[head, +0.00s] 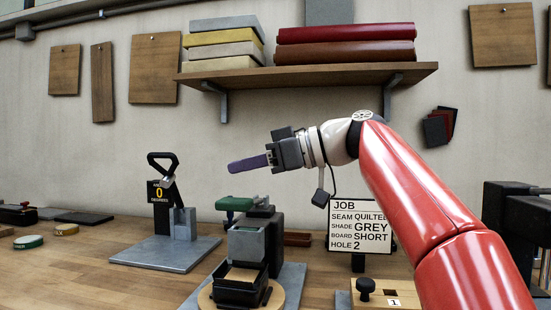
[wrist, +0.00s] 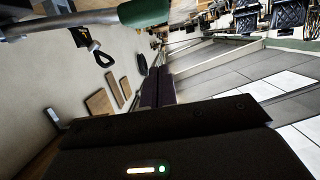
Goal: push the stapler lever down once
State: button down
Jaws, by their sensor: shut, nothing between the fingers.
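The stapler (head: 245,242) looks like a dark and grey upright machine standing on a grey plate on the workbench. Its lever has a green grip (head: 236,203) that sticks out to the left near the machine's top. In the wrist view a green grip (wrist: 145,12) on a grey metal rod shows at the top edge, partly cut off. My gripper (head: 232,167) is shut and empty, its purple fingers pointing left. In the head view it is above the green grip, with a visible gap. The closed fingers also show in the wrist view (wrist: 160,82).
An angle fixture with a black loop handle (head: 162,164) stands left of the stapler. A job sign (head: 359,226) stands to the right, near a wooden block with a black knob (head: 366,287). A loaded shelf (head: 310,80) hangs above my gripper. A black tray (head: 240,290) sits before the stapler.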

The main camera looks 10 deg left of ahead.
aim_at(245, 200)
notch_tip(245, 200, down, 2)
jog(key=shift+f+b, duration=0.1)
jog(key=shift+b, duration=0.25)
jog(key=shift+f+b, duration=0.3)
jog(key=shift+f, duration=0.65)
jog(key=f+b, duration=0.1)
jog(key=b, duration=0.1)
jog(key=f+n+b, duration=0.1)
jog(key=f+b, duration=0.1)
jog(key=b, duration=0.1)
jog(key=f+n+b, duration=0.1)
jog(key=b, duration=0.1)
jog(key=shift+s+a+f+t, duration=0.1)
jog(key=shift+s+f+t, duration=0.25)
jog(key=shift+s+t, duration=0.05)
jog(key=shift+f+n+b, duration=0.3)
jog(key=shift+f+b, duration=0.1)
jog(key=shift+b, duration=0.45)
